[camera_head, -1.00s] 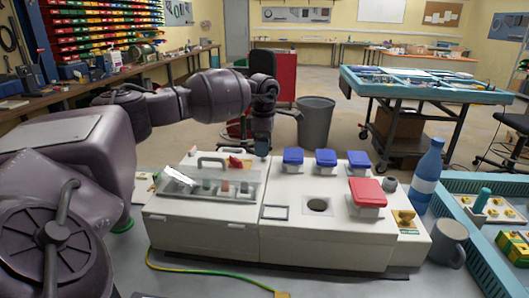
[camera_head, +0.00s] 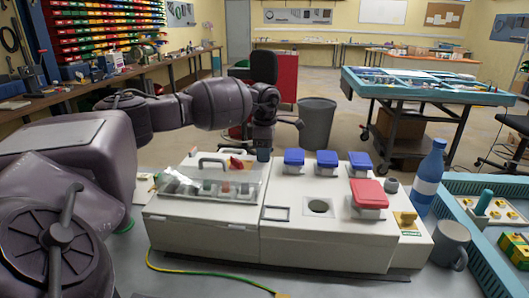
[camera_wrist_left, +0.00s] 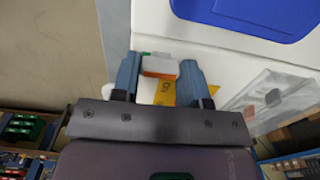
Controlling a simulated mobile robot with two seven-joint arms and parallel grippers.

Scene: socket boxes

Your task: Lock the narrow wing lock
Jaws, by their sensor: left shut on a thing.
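My left gripper (camera_head: 262,153) is at the back edge of the white socket box (camera_head: 225,238), between the clear cover and the blue sockets. In the left wrist view its two fingers (camera_wrist_left: 159,78) are closed on a small white and orange piece (camera_wrist_left: 160,66). It looks like the narrow wing lock, but the fingers hide its sides and I cannot tell its turn angle. A yellow label (camera_wrist_left: 165,93) lies beside it. The piece is hidden in the head view. My right gripper is not in view.
The clear cover (camera_head: 210,188) with a grey handle is on the box's left part. Blue sockets (camera_head: 327,159) and a red socket (camera_head: 368,192) stand to the right. A blue bottle (camera_head: 428,178), a grey mug (camera_head: 450,244) and a blue tray (camera_head: 481,241) are at the right.

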